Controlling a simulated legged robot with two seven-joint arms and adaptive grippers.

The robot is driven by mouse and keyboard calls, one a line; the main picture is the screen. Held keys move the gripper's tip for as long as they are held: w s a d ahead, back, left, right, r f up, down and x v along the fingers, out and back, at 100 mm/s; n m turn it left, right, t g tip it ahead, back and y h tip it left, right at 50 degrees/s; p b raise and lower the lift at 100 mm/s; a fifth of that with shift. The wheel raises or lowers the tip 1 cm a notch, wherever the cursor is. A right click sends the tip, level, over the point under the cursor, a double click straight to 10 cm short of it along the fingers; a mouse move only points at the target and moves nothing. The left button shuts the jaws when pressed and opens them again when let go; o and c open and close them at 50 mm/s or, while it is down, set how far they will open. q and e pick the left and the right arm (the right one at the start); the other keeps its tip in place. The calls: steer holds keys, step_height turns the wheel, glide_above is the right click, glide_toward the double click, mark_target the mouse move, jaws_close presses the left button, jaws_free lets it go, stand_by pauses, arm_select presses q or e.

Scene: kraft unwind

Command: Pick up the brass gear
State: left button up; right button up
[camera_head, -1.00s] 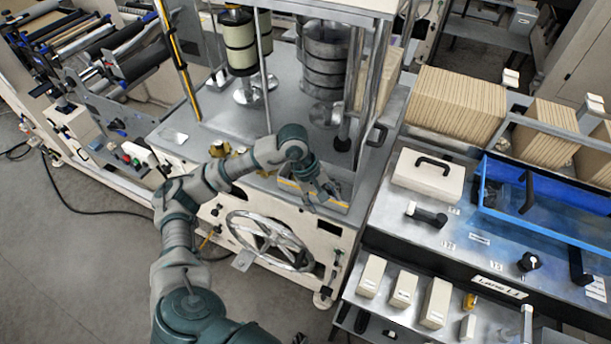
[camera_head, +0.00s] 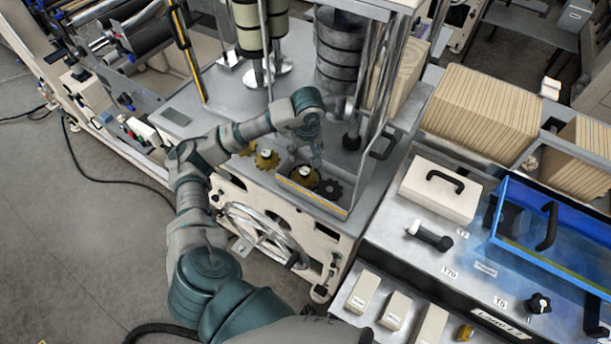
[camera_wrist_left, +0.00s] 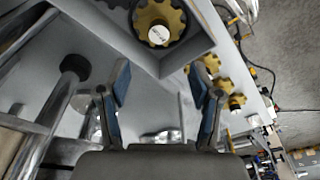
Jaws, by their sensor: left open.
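A brass gear (camera_head: 303,177) with a pale, labelled hub lies in a shallow tray (camera_head: 318,203) at the machine's front corner. It also shows at the top of the wrist view (camera_wrist_left: 160,22), partly cut off, beside a dark gear (camera_head: 330,189). More brass gears (camera_head: 266,160) stand on the deck left of the tray; they also show in the wrist view (camera_wrist_left: 211,63). My left gripper (camera_head: 317,150) is above the tray, small and partly blended into the background. In the wrist view its blue-padded fingers (camera_wrist_left: 160,75) are apart with nothing between them. My right gripper is out of view.
Upright metal posts (camera_head: 380,85) stand close to the right of the tray, and a dark stacked cylinder (camera_head: 338,50) behind it. A handwheel (camera_head: 258,232) is on the machine's front. A blue bin (camera_head: 560,230) and a lidded box (camera_head: 440,188) stand at right.

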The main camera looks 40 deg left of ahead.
arm_select(q)
glide_above(305, 171)
steer(key=f, duration=0.4)
steer(key=shift+s+d+f, duration=0.1)
steer(key=shift+s+d, duration=0.1)
steer(key=shift+s, duration=0.15)
steer(key=shift+w+a+f+p, duration=0.1)
steer(key=shift+w+f+p, duration=0.1)
steer(key=shift+f, duration=0.35)
steer(key=shift+w+f+p, duration=0.1)
steer(key=shift+f+p, duration=0.1)
steer(key=shift+f, duration=0.55)
steer(key=shift+s+f, duration=0.1)
steer(key=shift+f, duration=0.25)
step_height(305, 171, down, 4)
steer(key=shift+a+r+p, duration=0.1)
steer(key=shift+r+p, duration=0.05)
steer(key=shift+p, duration=0.6)
steer(key=shift+a+f, duration=0.1)
steer(key=shift+f, duration=0.3)
steer(key=shift+r, duration=0.1)
jaws_close()
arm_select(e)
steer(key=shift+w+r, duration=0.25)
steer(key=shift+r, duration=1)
